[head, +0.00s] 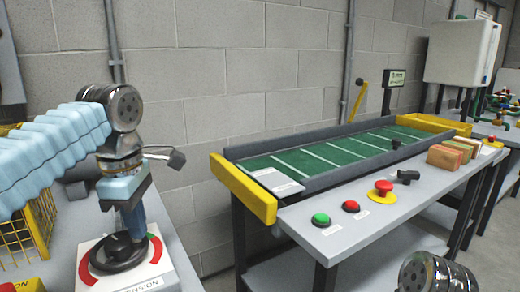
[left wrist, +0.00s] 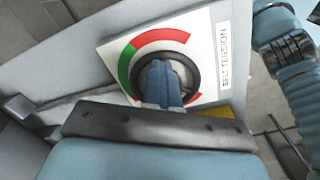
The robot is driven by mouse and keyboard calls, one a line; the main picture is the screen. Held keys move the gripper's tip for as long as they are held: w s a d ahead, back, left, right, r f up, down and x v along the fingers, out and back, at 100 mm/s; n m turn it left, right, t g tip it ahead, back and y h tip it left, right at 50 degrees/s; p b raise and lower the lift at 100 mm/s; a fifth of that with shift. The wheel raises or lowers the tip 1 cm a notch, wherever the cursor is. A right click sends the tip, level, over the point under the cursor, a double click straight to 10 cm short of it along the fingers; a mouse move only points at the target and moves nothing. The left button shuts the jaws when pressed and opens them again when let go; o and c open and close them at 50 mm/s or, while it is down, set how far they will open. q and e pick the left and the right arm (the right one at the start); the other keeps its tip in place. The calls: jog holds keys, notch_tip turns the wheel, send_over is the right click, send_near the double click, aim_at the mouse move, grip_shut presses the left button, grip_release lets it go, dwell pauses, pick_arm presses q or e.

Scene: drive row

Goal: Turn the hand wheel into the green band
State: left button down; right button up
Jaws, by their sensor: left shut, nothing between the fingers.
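The black hand wheel (head: 118,254) lies on a white panel (head: 150,277) at the lower left of the head view. It also shows in the left wrist view (left wrist: 196,82), ringed by a red arc (left wrist: 160,37) and a green band (left wrist: 125,66) at its left. My left gripper (head: 133,238) points down at the wheel. Its blue fingers (left wrist: 163,85) are together with nothing between them, over the wheel's middle. I cannot tell whether they touch it. They hide part of the wheel, and I cannot make out a pointer. My right gripper is not in view.
A "BELT TENSION" label (left wrist: 224,54) sits beside the dial. A yellow mesh guard (head: 42,222) stands left of the panel. To the right is a green conveyor (head: 330,153) with a yellow end bar (head: 243,188), a green button (head: 321,219) and red buttons (head: 351,206).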

pick_arm(q)
jog(key=shift+s+d+f, duration=0.1)
jog(key=shift+s+f, duration=0.45)
jog(key=shift+f, duration=0.3)
jog(key=shift+s+p, duration=0.1)
jog(key=shift+p, duration=0.2)
jog(key=shift+s+r+p, duration=0.25)
jog(key=shift+s+p, duration=0.1)
jog(key=shift+s, duration=0.2)
jog(key=shift+s+a+r, duration=0.15)
jog(key=shift+a, duration=0.05)
